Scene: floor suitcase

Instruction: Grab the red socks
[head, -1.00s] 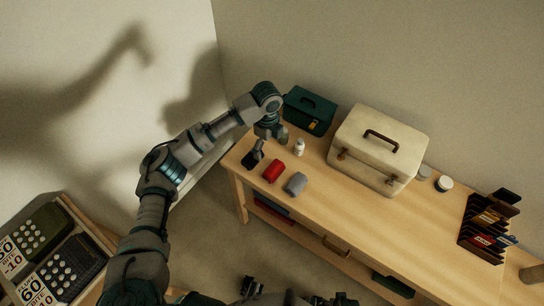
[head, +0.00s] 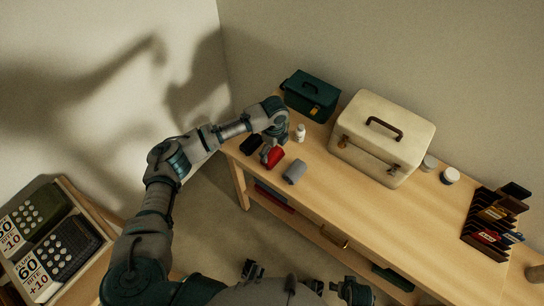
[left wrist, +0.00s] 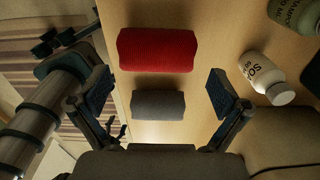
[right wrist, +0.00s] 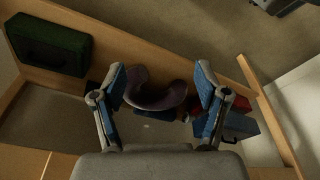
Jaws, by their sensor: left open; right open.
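The red socks (head: 275,157) are a rolled bundle near the left end of the wooden table. My left gripper (head: 266,154) is at them and partly covers them in the head view. In the left wrist view, the red socks (left wrist: 157,50) lie ahead of the open, empty left gripper (left wrist: 158,88). A grey rolled bundle (left wrist: 158,105) shows between its fingers in the picture; I cannot tell the height gap. My right gripper (right wrist: 160,85) is open, with a dark curved cushion (right wrist: 155,100) behind its fingers; contact is not clear.
A black item (head: 251,145), a white bottle (head: 300,133), a green toolbox (head: 312,95) and a cream case (head: 380,138) stand around the socks. Under the right gripper, a shelf holds a green case (right wrist: 48,45) and a blue box (right wrist: 238,137).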

